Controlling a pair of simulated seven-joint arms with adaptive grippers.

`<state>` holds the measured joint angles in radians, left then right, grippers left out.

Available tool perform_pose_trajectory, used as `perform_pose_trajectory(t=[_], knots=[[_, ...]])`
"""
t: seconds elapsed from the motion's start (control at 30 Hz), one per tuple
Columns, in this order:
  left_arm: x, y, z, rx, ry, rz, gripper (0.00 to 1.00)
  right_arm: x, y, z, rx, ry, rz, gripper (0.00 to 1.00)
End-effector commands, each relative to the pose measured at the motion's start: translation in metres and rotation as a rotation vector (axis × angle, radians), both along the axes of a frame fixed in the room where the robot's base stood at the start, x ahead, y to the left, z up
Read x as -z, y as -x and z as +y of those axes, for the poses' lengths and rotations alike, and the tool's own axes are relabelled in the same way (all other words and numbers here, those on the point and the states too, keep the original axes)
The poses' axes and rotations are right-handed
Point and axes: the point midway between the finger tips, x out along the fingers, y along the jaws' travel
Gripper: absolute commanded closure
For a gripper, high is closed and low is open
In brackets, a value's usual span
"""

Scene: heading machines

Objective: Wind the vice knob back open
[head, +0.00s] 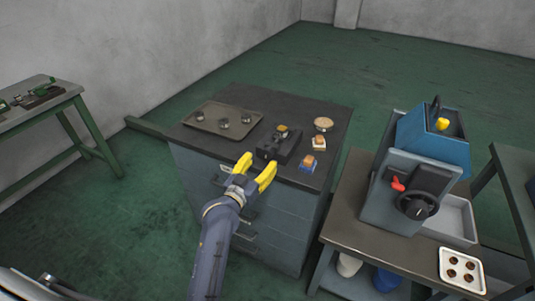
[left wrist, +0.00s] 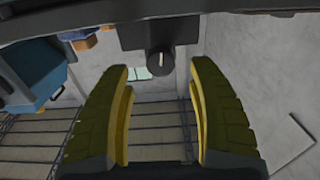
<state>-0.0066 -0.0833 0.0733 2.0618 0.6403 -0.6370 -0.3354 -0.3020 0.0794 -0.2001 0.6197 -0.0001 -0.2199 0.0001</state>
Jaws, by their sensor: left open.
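The dark vice (head: 280,146) sits on the black top of a grey cabinet, with a small brass-and-wood-coloured piece (head: 282,131) at its far end. In the left wrist view the vice body (left wrist: 150,36) is at the top, and its dark round knob (left wrist: 160,61) with a pale mark points toward me. My left gripper (head: 257,168) has yellow fingers and is open and empty at the cabinet's front edge. In the left wrist view its fingertips (left wrist: 160,72) lie on either side of the knob's line, with gaps on both sides. My right gripper is out of sight.
A tray (head: 190,122) with several metal parts lies left of the vice. Small blocks (head: 308,163) and a round wooden-topped piece (head: 323,124) stand right of it. A blue-grey machine (head: 425,150) with a black handwheel stands on the right bench, near a white tray (head: 447,284).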

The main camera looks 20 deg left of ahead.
Motion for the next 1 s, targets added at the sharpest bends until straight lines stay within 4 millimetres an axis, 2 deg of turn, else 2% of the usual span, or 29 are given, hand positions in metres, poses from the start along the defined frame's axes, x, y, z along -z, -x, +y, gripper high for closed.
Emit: perform_pose_trajectory(t=[0.2, 0.4, 0.9, 1.0], knots=[[0.0, -0.031, -0.005, 0.0, 0.001, 0.0, 0.41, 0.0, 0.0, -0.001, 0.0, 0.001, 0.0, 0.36], [0.0, -0.048, -0.007, -0.001, -0.001, 0.0, 0.41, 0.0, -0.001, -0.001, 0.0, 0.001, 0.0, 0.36], [0.0, -0.054, -0.009, -0.001, -0.002, 0.001, 0.4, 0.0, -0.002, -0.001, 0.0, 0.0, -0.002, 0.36], [0.0, -0.054, -0.009, -0.001, -0.002, 0.001, 0.51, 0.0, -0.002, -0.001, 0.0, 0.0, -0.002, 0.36]])
